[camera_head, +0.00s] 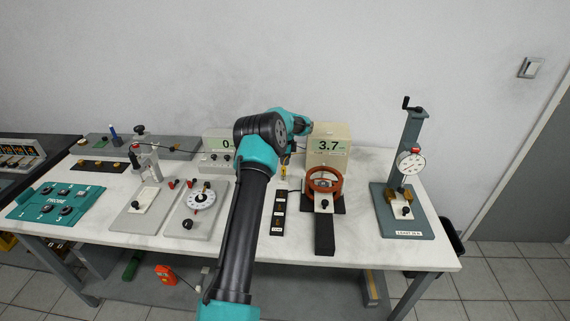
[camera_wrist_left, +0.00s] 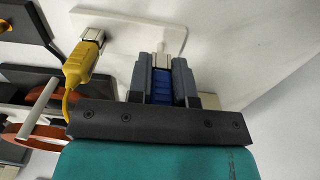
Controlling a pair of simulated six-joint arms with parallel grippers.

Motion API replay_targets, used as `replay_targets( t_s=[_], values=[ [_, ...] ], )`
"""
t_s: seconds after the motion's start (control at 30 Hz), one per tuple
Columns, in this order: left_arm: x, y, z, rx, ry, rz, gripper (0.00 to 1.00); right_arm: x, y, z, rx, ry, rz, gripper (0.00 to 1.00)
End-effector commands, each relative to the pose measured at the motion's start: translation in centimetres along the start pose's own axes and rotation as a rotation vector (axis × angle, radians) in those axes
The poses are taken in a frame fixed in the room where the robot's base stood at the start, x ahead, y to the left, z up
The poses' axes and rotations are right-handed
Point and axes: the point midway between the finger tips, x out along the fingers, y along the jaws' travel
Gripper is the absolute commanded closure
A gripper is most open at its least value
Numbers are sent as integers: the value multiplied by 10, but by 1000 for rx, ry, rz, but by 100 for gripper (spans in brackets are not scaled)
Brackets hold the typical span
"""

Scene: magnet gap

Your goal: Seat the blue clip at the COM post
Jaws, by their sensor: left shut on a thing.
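My left gripper (camera_head: 290,148) is at the back of the bench, in front of the cream meter (camera_head: 328,148) reading 3.7. In the left wrist view the gripper (camera_wrist_left: 161,88) is shut on the blue clip (camera_wrist_left: 162,88), whose silvery end points away toward a white surface. The blue clip is hidden in the head view. A yellow clip (camera_wrist_left: 77,66) with a silvery tip and yellow lead is beside the gripper, apart from it; it also shows in the head view (camera_head: 284,172). I cannot make out a COM label or tell whether the blue clip touches a post.
A red-orange ring fixture (camera_head: 323,181) stands right of my arm, with a black strip of several small blocks (camera_head: 278,212) beside it. A dial-gauge stand (camera_head: 405,170) is at the right. A meter (camera_head: 217,150) and a round dial plate (camera_head: 200,198) stand left of my arm.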

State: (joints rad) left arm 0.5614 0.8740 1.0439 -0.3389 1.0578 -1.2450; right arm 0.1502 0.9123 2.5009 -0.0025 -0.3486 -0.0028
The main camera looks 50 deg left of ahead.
Motion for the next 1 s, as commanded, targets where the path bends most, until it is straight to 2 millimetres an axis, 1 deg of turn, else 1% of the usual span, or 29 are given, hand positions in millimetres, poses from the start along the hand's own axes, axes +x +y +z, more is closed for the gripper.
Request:
replay_targets(
  t_s=[0.03, 0.2, 0.3, 0.4, 0.53, 1.0],
  values=[
    [-11, -1, 0, 0, 1, -5, 100, 0, 0, 0, 0, 0, 0, 57],
    [-42, -1, 0, -1, 1, -3, 100, 0, 0, 0, 0, 0, 0, 57],
    [-58, -1, 0, -1, 1, -3, 100, 0, 0, 0, 0, 0, 0, 57],
    [-69, 0, 0, 0, 0, -2, 100, 0, 0, 0, 0, 0, 0, 57],
    [-75, 0, 0, 0, 0, 0, 100, 0, 0, 0, 0, 0, 0, 57],
    [-75, 0, 0, 0, 0, -1, 100, 0, 0, 0, 0, 0, 0, 57]
  ],
)
